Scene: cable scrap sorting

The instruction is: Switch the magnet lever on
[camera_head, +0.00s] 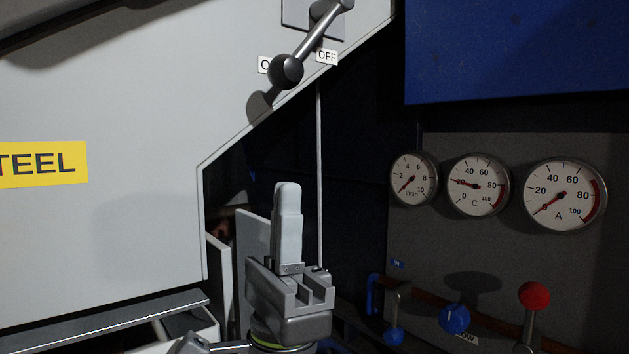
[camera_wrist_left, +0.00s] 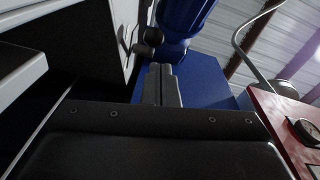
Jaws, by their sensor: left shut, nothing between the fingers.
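The magnet lever (camera_head: 312,40) is a grey metal rod with a dark ball knob at the top of the head view. It hangs from a plate on the pale grey housing and slants down to the left. Its knob (camera_head: 286,70) partly covers the left label, of which an "O" shows; the "OFF" label (camera_head: 327,57) lies to its right. My left gripper (camera_head: 287,190) points upward below the knob, shut and empty, apart from the lever. In the left wrist view its closed fingers (camera_wrist_left: 163,72) appear below a dark round knob (camera_wrist_left: 153,33). My right gripper is out of view.
The pale housing (camera_head: 110,110) with a yellow "STEEL" label (camera_head: 40,164) fills the left. Round gauges (camera_head: 478,184) line the dark panel at right. Below them are a blue knob (camera_head: 454,318) and a red-balled lever (camera_head: 534,296). A thin vertical rod (camera_head: 319,170) stands behind my gripper.

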